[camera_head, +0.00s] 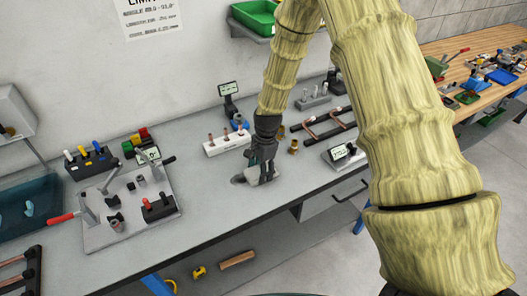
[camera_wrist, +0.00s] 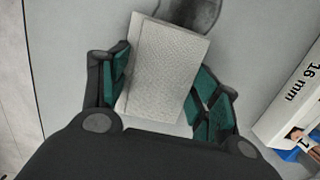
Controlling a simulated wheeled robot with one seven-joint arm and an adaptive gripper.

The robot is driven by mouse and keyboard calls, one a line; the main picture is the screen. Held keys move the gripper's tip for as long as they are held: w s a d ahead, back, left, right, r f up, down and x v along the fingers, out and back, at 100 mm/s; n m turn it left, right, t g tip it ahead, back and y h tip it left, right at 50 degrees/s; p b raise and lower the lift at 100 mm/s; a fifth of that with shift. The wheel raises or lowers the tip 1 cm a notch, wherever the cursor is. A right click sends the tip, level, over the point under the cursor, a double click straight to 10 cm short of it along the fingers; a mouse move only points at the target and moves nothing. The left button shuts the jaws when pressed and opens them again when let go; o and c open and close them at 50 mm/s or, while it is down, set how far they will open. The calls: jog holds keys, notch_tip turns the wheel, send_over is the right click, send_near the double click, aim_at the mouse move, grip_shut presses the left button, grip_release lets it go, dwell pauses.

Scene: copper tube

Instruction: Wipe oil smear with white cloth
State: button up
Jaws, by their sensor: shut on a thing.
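My gripper (camera_wrist: 162,88) is shut on the white cloth (camera_wrist: 158,68), a folded, textured block held between the two green-padded fingers in the wrist view. In the head view my gripper (camera_head: 264,165) points down at the grey bench top, with the pale cloth (camera_head: 262,179) low between its fingers, at or close to the surface. The dark oil smear (camera_wrist: 195,12) shows just beyond the cloth's far end in the wrist view; the cloth may cover part of it. In the head view a bit of the dark smear (camera_head: 238,179) shows left of the cloth.
A white block with copper pieces (camera_head: 226,141) stands behind my gripper. A small display (camera_head: 343,153) and a brass fitting (camera_head: 293,146) are to the right. A grey fixture plate (camera_head: 130,205) with a red-handled lever lies left. The bench's front edge is close by.

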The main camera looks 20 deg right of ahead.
jog(key=shift+d, duration=0.45)
notch_tip(320, 180, up, 3)
jog(key=shift+w+r+p, duration=0.1)
jog(key=shift+w+p, duration=0.05)
jog(key=shift+p, duration=0.6)
jog(key=shift+s+a+r+p, duration=0.15)
jog(key=shift+s+r+p, duration=0.05)
jog(key=shift+r+p, duration=0.4)
notch_tip(320, 180, up, 3)
jog(key=shift+w+p, duration=0.1)
jog(key=shift+p, duration=0.85)
jog(key=shift+r, duration=0.55)
jog(key=shift+f, duration=0.1)
